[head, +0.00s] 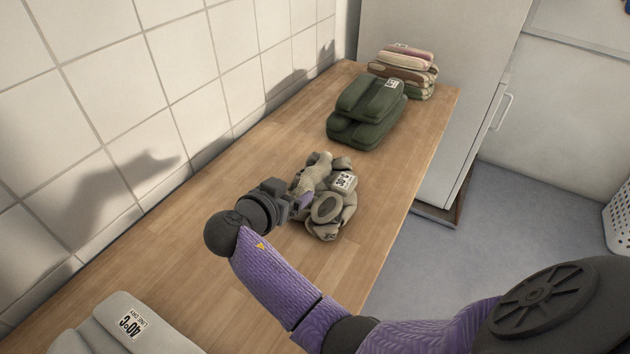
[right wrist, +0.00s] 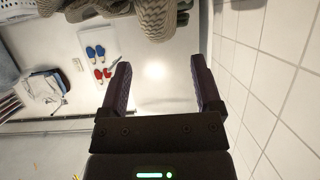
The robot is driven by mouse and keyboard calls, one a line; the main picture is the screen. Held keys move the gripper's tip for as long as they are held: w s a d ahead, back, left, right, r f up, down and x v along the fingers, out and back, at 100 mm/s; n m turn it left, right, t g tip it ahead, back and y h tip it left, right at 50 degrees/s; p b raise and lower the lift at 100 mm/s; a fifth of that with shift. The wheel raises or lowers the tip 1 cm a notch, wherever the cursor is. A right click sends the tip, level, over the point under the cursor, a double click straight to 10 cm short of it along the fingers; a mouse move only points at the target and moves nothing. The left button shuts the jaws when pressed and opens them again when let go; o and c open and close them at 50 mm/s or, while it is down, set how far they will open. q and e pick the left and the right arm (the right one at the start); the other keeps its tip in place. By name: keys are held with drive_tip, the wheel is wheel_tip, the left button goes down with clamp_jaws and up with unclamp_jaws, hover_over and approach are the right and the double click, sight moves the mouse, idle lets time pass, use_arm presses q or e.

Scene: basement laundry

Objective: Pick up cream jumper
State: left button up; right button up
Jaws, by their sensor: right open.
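The cream jumper (head: 328,208) lies crumpled in a bunched heap on the wooden counter (head: 225,235), with a white printed label facing up. It also shows at the top edge of the right wrist view (right wrist: 155,18), mostly cut off. My right gripper (head: 303,198) is at the jumper's left side in the head view, low over the counter. Its two fingers are spread with nothing between them in the right wrist view (right wrist: 160,80). Whether a finger touches the jumper I cannot tell. My left gripper is not in view.
Folded dark green garments (head: 365,112) and a striped folded stack (head: 405,68) lie farther along the counter. A grey folded garment (head: 120,325) labelled 40°C lies at the near left. A tiled wall (head: 120,90) bounds the left. A white basket (head: 618,220) stands on the floor at right.

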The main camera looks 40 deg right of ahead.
sight(302, 182)
drive_tip(key=b+x, duration=0.2)
drive_tip(key=x, duration=0.5)
drive_tip(key=shift+w+f+b, duration=0.15)
drive_tip(key=shift+b, duration=0.15)
drive_tip(key=shift+w+d, duration=0.1)
drive_tip(key=shift+d, duration=0.15)
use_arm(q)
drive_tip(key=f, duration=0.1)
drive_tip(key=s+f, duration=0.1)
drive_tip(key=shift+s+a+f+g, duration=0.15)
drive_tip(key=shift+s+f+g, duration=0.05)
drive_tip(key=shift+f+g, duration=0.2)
use_arm(e)
clamp_jaws()
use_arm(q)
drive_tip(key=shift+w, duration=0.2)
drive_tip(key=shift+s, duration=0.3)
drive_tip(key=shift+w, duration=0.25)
